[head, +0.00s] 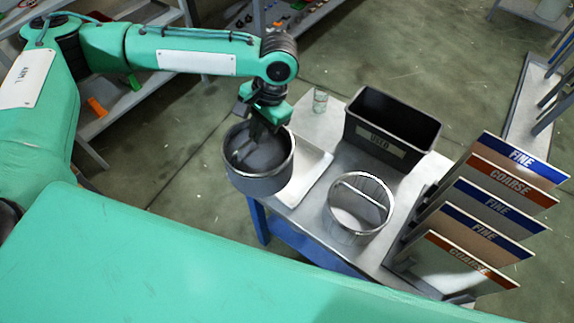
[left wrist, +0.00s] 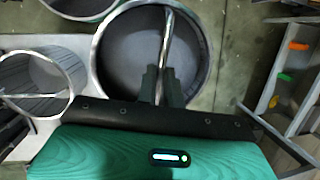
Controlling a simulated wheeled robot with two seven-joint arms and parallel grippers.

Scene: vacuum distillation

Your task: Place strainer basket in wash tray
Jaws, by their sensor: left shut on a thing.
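My left gripper (head: 260,128) is shut on the handle bar of a round grey strainer basket (head: 258,183). The left wrist view shows the fingers (left wrist: 162,85) closed around the bar across the basket's (left wrist: 112,55) open top. The basket looks upright and empty, with a dark inside. In the head view it overlaps the left part of the white wash tray (head: 318,160) and reaches past the table's left edge; its height above the tray is hard to tell. A second basket (head: 343,225) with a bar handle stands right of the tray. My right gripper is not in view.
A rack of FINE and COARSE plates (head: 470,235) stands at the table's right. Shelves (head: 125,105) are at the back left.

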